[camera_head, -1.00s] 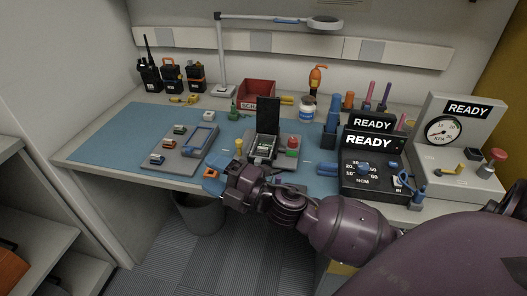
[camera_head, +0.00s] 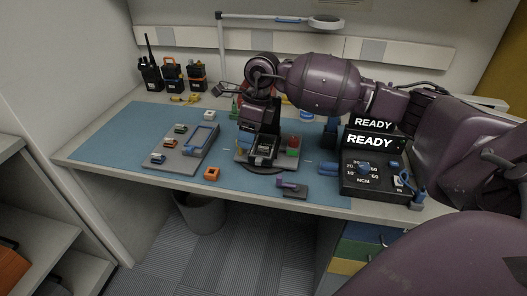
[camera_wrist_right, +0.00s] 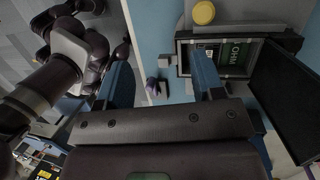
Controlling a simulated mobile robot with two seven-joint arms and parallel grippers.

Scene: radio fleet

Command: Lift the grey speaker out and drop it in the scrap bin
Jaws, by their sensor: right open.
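My right gripper (camera_wrist_right: 162,62) is open and empty, its two blue fingers apart. In the head view its arm reaches over the radio fixture (camera_head: 266,160), and its fingertips are hard to make out there. In the right wrist view the radio housing (camera_wrist_right: 183,55) is open, with a green board (camera_wrist_right: 236,56) inside and a dark raised lid (camera_wrist_right: 292,98) beside it. The right finger overlaps the housing's edge. I cannot make out the grey speaker. My left gripper is not in view.
A grey tray (camera_head: 186,152) with small parts stands left of the fixture. An orange block (camera_head: 212,174) and a small dark stand (camera_head: 293,188) lie near the front edge. The black tester (camera_head: 372,172) is at right. Blue mat (camera_head: 110,146) is clear at left.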

